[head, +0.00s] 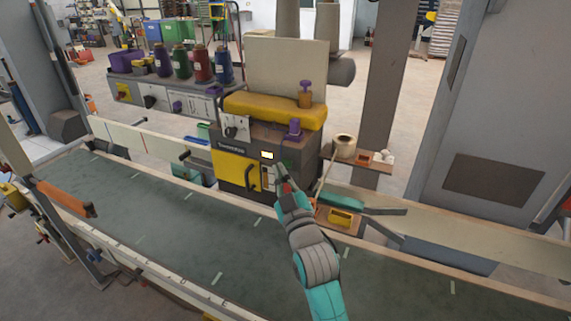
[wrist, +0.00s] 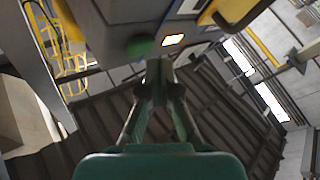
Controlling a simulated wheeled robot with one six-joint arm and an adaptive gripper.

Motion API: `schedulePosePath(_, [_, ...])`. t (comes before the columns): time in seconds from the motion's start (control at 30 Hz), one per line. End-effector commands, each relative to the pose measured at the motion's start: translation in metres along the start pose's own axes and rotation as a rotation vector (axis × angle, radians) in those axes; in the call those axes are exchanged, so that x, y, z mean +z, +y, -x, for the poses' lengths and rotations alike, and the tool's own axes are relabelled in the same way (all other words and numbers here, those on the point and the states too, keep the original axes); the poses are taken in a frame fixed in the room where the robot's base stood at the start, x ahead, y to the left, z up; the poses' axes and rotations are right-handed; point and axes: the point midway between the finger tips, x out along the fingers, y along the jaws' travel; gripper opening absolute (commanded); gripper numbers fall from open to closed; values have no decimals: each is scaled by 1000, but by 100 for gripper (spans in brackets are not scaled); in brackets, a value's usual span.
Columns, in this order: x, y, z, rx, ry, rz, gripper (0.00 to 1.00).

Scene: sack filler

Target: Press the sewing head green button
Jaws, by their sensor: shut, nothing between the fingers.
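The sewing head (head: 230,160) is a dark grey machine with a yellow top cover and a yellow front door, standing behind the green conveyor. A small lit display (head: 267,155) is on its front and also shows in the wrist view (wrist: 173,40). The green button (wrist: 141,46) is a round, blurred green shape on the grey panel in the wrist view, left of the display. My gripper (head: 281,170) reaches the right part of the machine's front. Its fingers are shut and empty; in the wrist view the tips (wrist: 158,68) are just below and right of the button. I cannot tell whether they touch it.
The green conveyor belt (head: 150,215) runs across in front of the machine. A grey post (head: 385,80) rises behind. Thread cones stand at the back left.

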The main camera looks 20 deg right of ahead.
Motion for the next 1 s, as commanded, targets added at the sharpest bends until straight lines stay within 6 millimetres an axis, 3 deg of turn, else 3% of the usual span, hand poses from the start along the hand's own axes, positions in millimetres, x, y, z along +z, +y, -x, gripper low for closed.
schedulePosePath(1.0, [6,6,-8,0,0,1,0])
